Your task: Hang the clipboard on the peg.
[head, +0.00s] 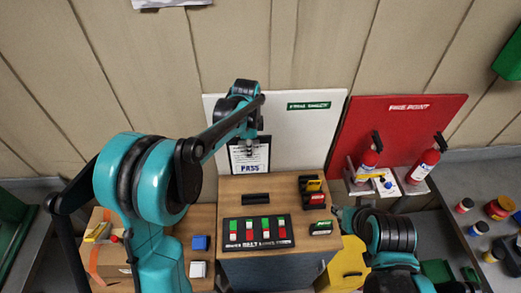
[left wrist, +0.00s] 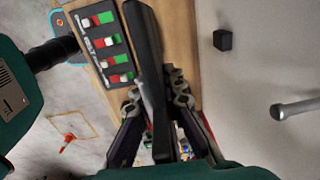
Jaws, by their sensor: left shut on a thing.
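The clipboard (head: 250,157) is dark, with a white sheet marked PASS, and hangs upright from my left gripper (head: 247,133) in front of the white board. In the left wrist view the clipboard (left wrist: 148,60) shows nearly edge-on as a dark slab between the fingers of my left gripper (left wrist: 158,118), which is shut on it. A grey rod with a rounded end, which looks like the peg (left wrist: 296,108), shows to the right in that view, apart from the clipboard. I cannot make out the peg in the head view. My right arm is at lower right; its fingers are unclear.
The white board (head: 310,135) stands behind a wooden bench (head: 235,185) with a switch panel (head: 258,231). A red board (head: 385,120) with two extinguishers stands to the right. A small black block (left wrist: 222,40) is near the board in the left wrist view.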

